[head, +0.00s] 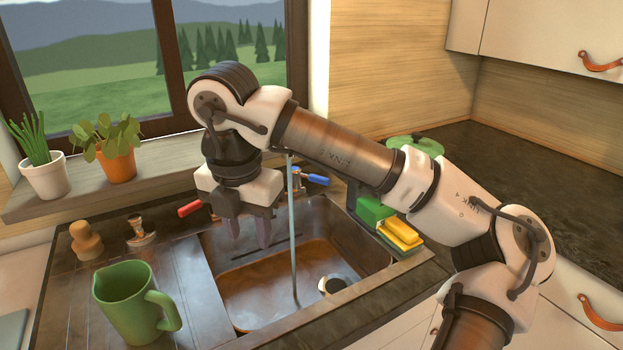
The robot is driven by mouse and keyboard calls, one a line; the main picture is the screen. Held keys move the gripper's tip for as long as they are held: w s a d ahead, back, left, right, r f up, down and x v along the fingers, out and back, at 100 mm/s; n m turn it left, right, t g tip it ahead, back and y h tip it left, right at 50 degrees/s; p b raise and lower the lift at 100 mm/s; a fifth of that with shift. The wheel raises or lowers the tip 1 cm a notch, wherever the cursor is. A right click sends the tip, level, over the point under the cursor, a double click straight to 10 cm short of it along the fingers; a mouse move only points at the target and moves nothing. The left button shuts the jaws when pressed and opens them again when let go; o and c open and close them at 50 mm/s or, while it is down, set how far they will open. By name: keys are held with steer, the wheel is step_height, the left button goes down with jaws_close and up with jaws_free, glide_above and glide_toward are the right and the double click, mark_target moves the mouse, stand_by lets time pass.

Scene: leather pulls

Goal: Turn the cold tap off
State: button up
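The cold tap's blue lever (318,180) shows behind the sink, just right of the water stream, pointing right. A red lever (190,208) points left on the other side; the tap body between them is mostly hidden by my arm. A pale stream of water (292,230) runs down into the sink (350,225). My gripper (249,234) points down over the sink, left of the stream and of the blue lever. Its two fingers are apart with nothing visible between them. It appears clear of both levers.
Brownish water and a pale round object (331,285) are in the basin. A green jug (130,300), a wooden brush (86,241) and a small stopper-like item (140,232) stand on the drainboard. Yellow and green sponges (401,232) lie at right. Potted plants (116,163) line the sill.

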steer(key=w+f+n+t, duration=0.1)
steer(key=w+n, duration=0.1)
steer(key=w, duration=0.1)
steer(key=w+d+f+n+t+h, duration=0.1)
steer(key=w+f+n+t, duration=0.1)
steer(key=w, duration=0.2)
steer(key=w+f+n+t, duration=0.1)
steer(key=w+n, duration=0.2)
steer(key=w, duration=0.1)
steer(key=shift+w+d+f+h+b, duration=0.15)
steer(key=shift+d+h+b, duration=0.1)
steer(key=shift+h+b, duration=0.15)
jaws_close()
steer(key=n+t+h, duration=0.4)
steer(key=n+t, duration=0.1)
steer(key=n, duration=0.4)
glide_toward(318, 182)
steer(key=p+x, duration=0.4)
steer(key=x, duration=0.2)
steer(key=shift+w+d+f, duration=0.1)
steer(key=shift+d, duration=0.05)
